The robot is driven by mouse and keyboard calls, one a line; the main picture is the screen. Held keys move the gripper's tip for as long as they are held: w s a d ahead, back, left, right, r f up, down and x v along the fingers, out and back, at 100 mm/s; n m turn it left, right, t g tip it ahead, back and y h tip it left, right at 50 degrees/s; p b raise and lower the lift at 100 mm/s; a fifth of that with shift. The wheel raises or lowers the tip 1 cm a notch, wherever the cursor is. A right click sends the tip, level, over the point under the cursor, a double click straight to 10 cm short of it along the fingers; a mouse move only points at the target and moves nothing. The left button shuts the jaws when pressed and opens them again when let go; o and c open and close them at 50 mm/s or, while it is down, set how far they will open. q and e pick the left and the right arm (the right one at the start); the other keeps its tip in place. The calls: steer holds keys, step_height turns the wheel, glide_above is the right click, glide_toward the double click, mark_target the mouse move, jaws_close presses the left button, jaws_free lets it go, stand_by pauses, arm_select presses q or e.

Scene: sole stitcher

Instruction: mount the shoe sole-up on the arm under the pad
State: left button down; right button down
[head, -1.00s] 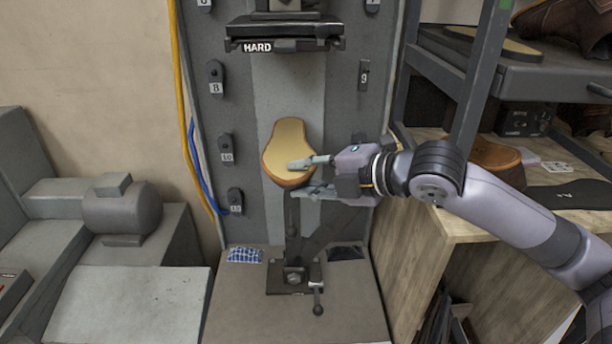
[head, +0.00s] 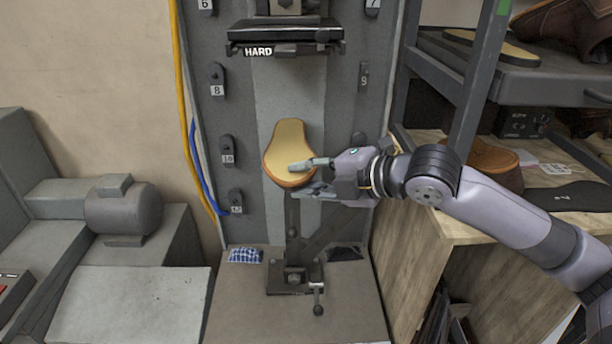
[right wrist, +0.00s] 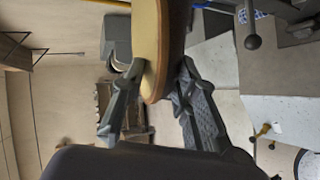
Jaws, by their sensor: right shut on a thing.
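The shoe (head: 288,147) has its tan sole facing up and sits over the top of the machine's arm (head: 293,225), below the pad (head: 285,32) marked HARD. There is a clear gap between sole and pad. My right gripper (head: 312,178) is shut on the near end of the shoe, one finger on the sole and one beneath. The right wrist view also shows the shoe (right wrist: 160,45) between both fingers (right wrist: 155,95). Whether the shoe rests on the arm's top is hidden by the shoe and gripper. My left gripper is not in view.
A shelf rack (head: 475,90) with shoes stands at the right, above a wooden bench (head: 450,225) with another shoe (head: 495,160). A grey motor (head: 122,210) is at the left. Yellow and blue cables run down the machine's left side. A lever (head: 317,298) sits at the arm's base.

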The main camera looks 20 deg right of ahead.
steer(key=shift+f, duration=0.25)
steer(key=c, duration=1.2)
jaws_free()
steer(key=shift+w, duration=0.15)
steer(key=shift+r, duration=0.1)
steer(key=shift+d, duration=0.1)
steer(key=shift+v, duration=6)
